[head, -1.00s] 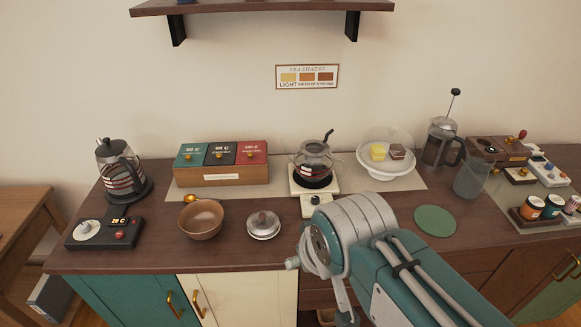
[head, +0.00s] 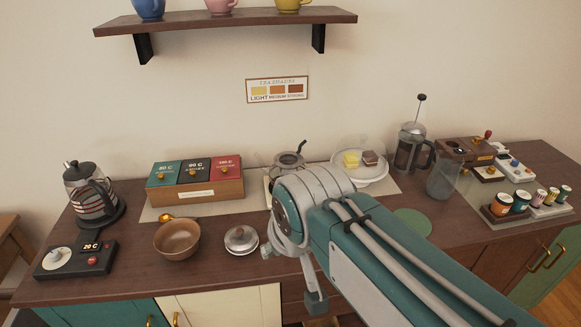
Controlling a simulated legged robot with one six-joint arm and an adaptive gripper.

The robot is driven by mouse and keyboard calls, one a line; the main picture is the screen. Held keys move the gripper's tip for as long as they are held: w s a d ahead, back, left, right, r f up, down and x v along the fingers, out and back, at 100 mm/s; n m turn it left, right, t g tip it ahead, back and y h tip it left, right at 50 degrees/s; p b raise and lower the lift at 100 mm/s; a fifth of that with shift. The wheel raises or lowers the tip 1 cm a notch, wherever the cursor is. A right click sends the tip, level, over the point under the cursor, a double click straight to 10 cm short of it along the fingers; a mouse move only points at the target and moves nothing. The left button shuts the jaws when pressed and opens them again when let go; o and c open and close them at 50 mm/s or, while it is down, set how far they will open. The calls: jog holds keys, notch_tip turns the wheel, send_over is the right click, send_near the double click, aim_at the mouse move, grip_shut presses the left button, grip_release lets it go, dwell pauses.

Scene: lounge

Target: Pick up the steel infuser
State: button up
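A grey steel piece with a dark upright handle (head: 289,158) sits in the mouth of the glass teapot (head: 268,180), behind my arm; it looks like the steel infuser, but I cannot be sure. My arm hides much of the teapot. A round steel lid with a knob (head: 240,239) lies on the counter, left of my arm. My arm reaches in from the lower right over the front of the counter. A grey part below its end (head: 316,300) may be a finger of my gripper; whether the gripper is open or shut does not show.
A brown bowl (head: 177,240) stands left of the lid. A box of tea tins (head: 196,195), a kettle (head: 92,196), a cake plate (head: 372,180) and a French press (head: 408,152) stand around. A green coaster (head: 412,221) lies right of my arm. A shelf (head: 230,20) hangs above.

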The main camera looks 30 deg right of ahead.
jog(key=w+d+r+m+h, duration=0.1)
jog(key=w+d+r, duration=0.15)
jog(key=w, duration=0.35)
jog(key=w+d+r+m, duration=0.1)
jog(key=w+r+m, duration=0.1)
jog(key=w+r, duration=0.3)
jog(key=m+g+h, duration=0.3)
jog(key=m+g, duration=0.1)
jog(key=m, duration=0.6)
send_over(300, 144)
jog(key=a, duration=0.3)
notch_tip(300, 144, down, 10)
jog(key=x, duration=0.5)
jog(key=shift+s+d+f, duration=0.1)
jog(key=shift+d+f, duration=0.1)
jog(key=shift+f, duration=0.2)
jog(key=x, duration=0.4)
jog(key=shift+s+a+f, duration=0.1)
jog(key=shift+s+f, duration=0.1)
jog(key=shift+s, duration=0.2)
jog(key=shift+w+f, duration=0.1)
jog(key=shift+f, duration=0.4)
grip_shut()
